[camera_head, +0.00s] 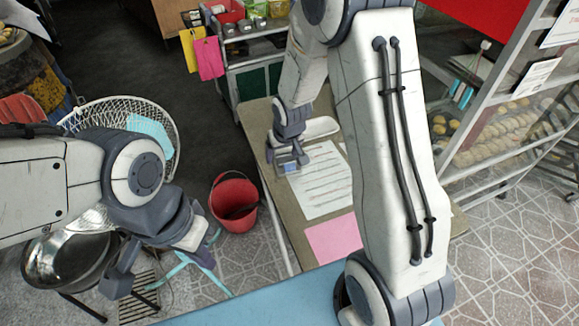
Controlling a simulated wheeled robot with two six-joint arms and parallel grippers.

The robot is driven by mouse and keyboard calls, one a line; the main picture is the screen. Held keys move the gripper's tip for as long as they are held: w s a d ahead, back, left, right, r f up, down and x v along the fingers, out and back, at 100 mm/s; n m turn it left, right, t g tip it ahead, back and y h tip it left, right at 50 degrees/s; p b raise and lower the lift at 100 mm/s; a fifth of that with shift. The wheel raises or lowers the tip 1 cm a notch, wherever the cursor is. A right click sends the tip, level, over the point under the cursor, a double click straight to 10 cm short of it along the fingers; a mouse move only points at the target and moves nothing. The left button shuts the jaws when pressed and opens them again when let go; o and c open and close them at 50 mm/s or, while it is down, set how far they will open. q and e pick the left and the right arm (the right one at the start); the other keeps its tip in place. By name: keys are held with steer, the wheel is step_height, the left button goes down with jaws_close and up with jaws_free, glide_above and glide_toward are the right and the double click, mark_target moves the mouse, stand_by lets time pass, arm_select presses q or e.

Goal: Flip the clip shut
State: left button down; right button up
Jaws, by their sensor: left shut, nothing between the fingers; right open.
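My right gripper (291,161) reaches down from above at the left part of a tan table (262,134). Its fingers are open, low over the table by the upper left corner of a white printed sheet (322,183). I cannot make out a clip clearly; the small grey shapes at the fingers blend with the gripper, and I cannot tell whether anything is touched. My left gripper (204,257) is shut and empty at the lower left, over the floor and well apart from the sheet.
A pink sheet (333,239) lies below the white one. A red bucket (234,201) stands left of the table. A white wire basket (105,108) and a metal bowl (62,262) are near my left arm. A bread rack (500,130) stands at right. A blue surface (270,302) is in front.

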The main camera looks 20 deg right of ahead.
steer(key=m, duration=0.1)
glide_toward(290, 168)
steer(key=shift+t, duration=0.3)
steer(key=shift+s+b+x, duration=0.15)
steer(key=shift+b+x, duration=0.35)
steer(key=shift+x, duration=1.4)
steer(key=shift+s+b+x, duration=0.15)
steer(key=shift+b+x, duration=0.3)
steer(key=shift+x, duration=1.4)
steer(key=shift+f, duration=0.15)
